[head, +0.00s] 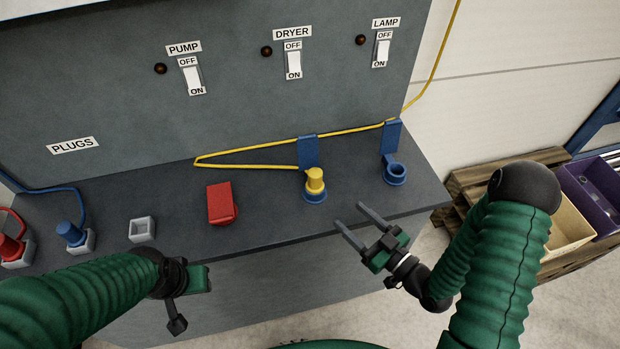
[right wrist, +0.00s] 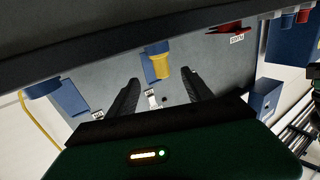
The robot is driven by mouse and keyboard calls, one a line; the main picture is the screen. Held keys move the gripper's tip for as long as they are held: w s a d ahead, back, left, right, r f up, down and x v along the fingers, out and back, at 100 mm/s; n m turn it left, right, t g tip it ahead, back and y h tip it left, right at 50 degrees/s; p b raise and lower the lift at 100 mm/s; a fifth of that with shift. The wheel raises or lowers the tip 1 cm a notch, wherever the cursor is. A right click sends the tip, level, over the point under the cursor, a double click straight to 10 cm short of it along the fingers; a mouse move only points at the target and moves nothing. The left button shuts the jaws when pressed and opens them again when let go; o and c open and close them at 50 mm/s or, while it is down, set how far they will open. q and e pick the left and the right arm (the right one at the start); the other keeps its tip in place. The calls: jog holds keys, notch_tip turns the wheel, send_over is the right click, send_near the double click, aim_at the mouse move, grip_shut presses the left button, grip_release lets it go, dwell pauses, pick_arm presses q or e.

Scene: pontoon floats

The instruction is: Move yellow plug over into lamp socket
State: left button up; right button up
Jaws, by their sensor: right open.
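The yellow plug (head: 315,180) stands upright in the blue socket (head: 315,197) below the DRYER switch; the plug also shows between my fingers in the right wrist view (right wrist: 160,66). The lamp socket (head: 396,173), a blue ring below the LAMP switch, is empty; it shows at the left in the right wrist view (right wrist: 42,88). My right gripper (head: 350,214) is open and empty at the bench's front edge, in front and to the right of the plug, apart from it. My left gripper (head: 188,298) is low at the front left, away from the plug; its jaw opening is unclear.
A red block (head: 221,203) lies left of the plug. Red (head: 10,247) and blue (head: 71,234) plugs stand in holders beside an empty holder (head: 142,229). Bins on a pallet (head: 465,190) are right.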

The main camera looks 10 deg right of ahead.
aim_at(320, 185)
jog(key=p+x, duration=0.1)
jog(key=x, duration=0.8)
jog(key=shift+w+d+r, duration=0.1)
jog(key=shift+w+d, duration=0.05)
jog(key=p+x, duration=0.1)
jog(key=x, duration=0.1)
jog(key=r+p+x, duration=0.1)
jog(key=x, duration=0.2)
jog(key=shift+r, duration=0.1)
jog(key=shift+w+a, duration=0.25)
jog(key=shift+s+d, duration=0.1)
jog(key=shift+d, duration=0.05)
jog(key=c, duration=0.7)
grip_shut()
